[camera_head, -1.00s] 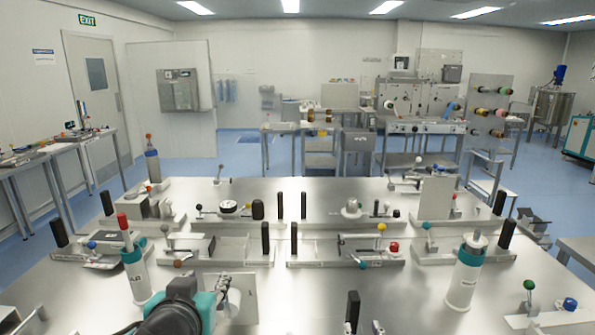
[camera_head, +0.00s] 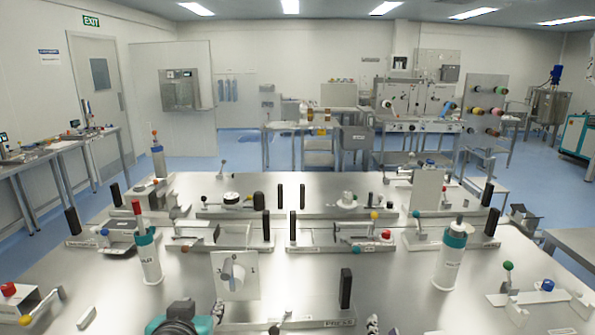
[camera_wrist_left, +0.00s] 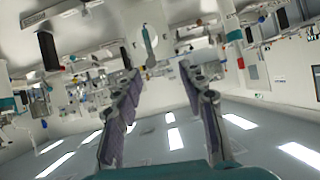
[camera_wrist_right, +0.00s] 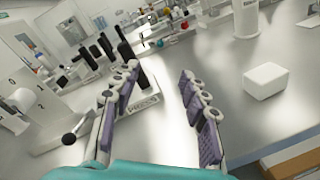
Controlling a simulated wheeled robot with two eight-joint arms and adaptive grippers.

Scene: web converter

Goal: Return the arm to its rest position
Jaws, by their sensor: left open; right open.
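My left gripper (camera_wrist_left: 158,70) is open and empty in the left wrist view. That view is upside down, with ceiling lights low in it, and nothing lies between the fingers. My right gripper (camera_wrist_right: 159,73) is open and empty in the right wrist view. It is over the steel table, by a black upright handle on a plate marked PRESS (camera_head: 342,322). A black and teal part of my arm (camera_head: 182,322) shows at the bottom edge of the head view. Most of both arms is out of the head view.
A white panel with a dial (camera_head: 237,276) stands close in front. A white bottle with a red top (camera_head: 149,262) is at the left, another white bottle (camera_head: 449,262) at the right. Fixtures with black posts fill the table's middle. A white block (camera_wrist_right: 266,80) is at the right.

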